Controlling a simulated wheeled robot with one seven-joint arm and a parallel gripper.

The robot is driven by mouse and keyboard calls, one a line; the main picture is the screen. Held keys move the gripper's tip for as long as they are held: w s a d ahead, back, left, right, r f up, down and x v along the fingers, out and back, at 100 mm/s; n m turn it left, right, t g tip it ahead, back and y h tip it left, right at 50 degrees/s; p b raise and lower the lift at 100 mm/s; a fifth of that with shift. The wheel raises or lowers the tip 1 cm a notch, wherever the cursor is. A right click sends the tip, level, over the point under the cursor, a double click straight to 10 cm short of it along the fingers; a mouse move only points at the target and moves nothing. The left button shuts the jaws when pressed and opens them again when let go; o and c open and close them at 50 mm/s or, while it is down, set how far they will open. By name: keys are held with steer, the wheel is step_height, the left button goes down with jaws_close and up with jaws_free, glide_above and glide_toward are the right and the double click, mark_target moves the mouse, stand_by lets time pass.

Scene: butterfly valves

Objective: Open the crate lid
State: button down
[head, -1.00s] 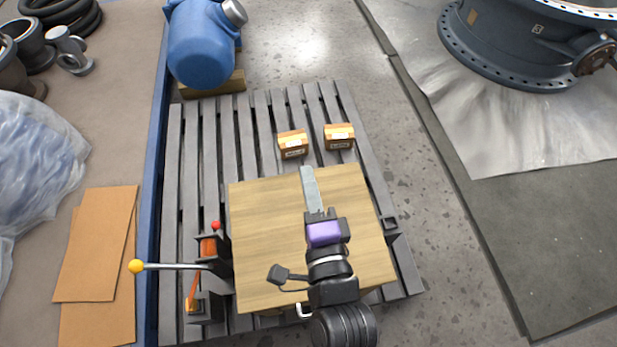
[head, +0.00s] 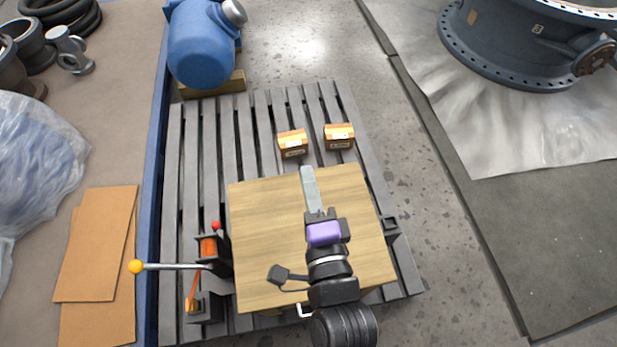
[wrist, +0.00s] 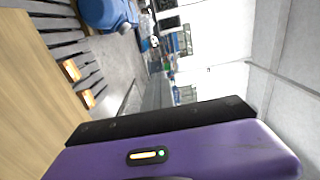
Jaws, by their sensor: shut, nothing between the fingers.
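The crate lid (head: 265,225) is a flat light-wood panel in the middle of the head view. It looks level and closed, and its wood also fills the left of the wrist view (wrist: 25,100). A pale grey strip (head: 311,190) lies over the lid's far part, just beyond my gripper. A small white handle (head: 304,311) shows at the near edge, partly hidden by my arm. My gripper (head: 319,214) is over the lid, shut and empty, pointing to the far side. Whether it touches the lid or strip cannot be told. Its purple body fills the bottom of the wrist view.
The crate stands on a grey slatted pallet (head: 190,180). Left of the lid is a lever with a yellow knob (head: 136,267). Two small cartons (head: 292,143) (head: 339,136) sit beyond the lid. A blue motor (head: 201,45) stands behind.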

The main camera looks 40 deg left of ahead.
stand_by(0.4)
steer(key=c, duration=1.8)
jaws_free()
steer(key=shift+o, duration=0.2)
steer(key=shift+d, duration=0.1)
steer(key=v, duration=0.7)
steer(key=shift+s+d+b, duration=0.2)
steer(key=shift+s+b, duration=0.05)
steer(key=shift+b, duration=0.1)
jaws_close()
steer(key=shift+d+f, duration=0.1)
